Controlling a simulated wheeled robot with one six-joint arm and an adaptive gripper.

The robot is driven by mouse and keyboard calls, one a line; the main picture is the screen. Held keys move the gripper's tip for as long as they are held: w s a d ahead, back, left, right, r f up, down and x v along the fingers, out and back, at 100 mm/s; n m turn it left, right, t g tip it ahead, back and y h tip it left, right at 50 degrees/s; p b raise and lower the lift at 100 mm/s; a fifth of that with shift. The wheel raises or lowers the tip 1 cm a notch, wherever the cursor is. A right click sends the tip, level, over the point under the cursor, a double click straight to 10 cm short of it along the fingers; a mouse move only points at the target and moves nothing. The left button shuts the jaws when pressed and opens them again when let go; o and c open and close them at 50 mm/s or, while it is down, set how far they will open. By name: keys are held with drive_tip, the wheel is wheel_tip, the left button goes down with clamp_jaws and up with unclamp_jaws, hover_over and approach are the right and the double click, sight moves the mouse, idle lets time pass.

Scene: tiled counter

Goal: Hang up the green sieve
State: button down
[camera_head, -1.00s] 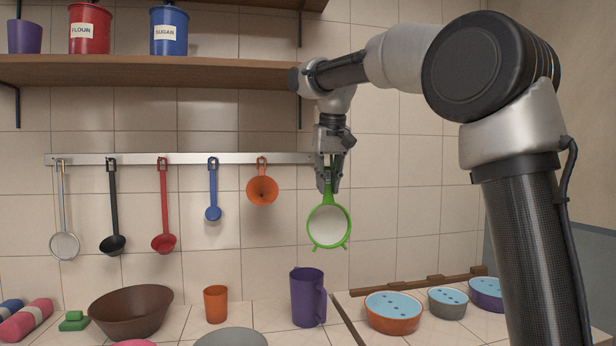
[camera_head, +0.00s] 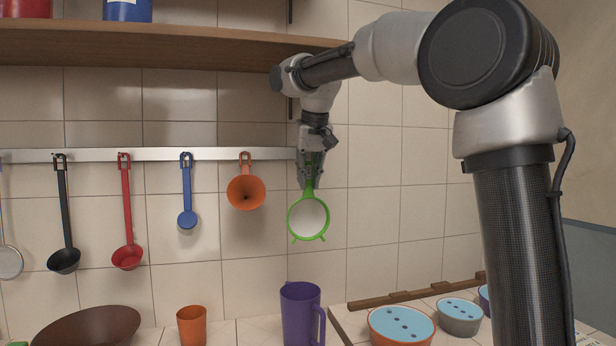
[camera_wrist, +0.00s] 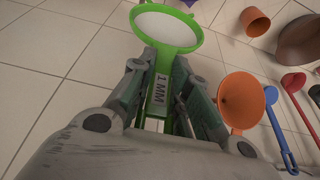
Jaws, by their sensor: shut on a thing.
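The green sieve (camera_head: 308,218) has a round green rim, a white mesh and two small feet at its lower edge. My gripper (camera_head: 311,184) is shut on its handle from above, so the sieve hangs rim down in front of the tiled wall. In the wrist view the sieve (camera_wrist: 167,27) points away between my fingers (camera_wrist: 169,88), and its handle reads "1 MM". A metal rail (camera_head: 220,154) runs along the wall to the left. Its right end is at or behind my gripper, and I cannot tell whether the handle touches it.
On the rail hang an orange funnel (camera_head: 246,193), a blue ladle (camera_head: 187,219), a red ladle (camera_head: 127,257) and a black ladle (camera_head: 64,260). A shelf (camera_head: 150,46) is above. A purple jug (camera_head: 300,313) and an orange cup (camera_head: 191,325) stand below.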

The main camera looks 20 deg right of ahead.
drive_tip(key=w+f, duration=0.1)
drive_tip(key=w, duration=0.7)
drive_tip(key=shift+w+f, duration=0.15)
drive_tip(key=shift+w, duration=0.15)
idle(0.4)
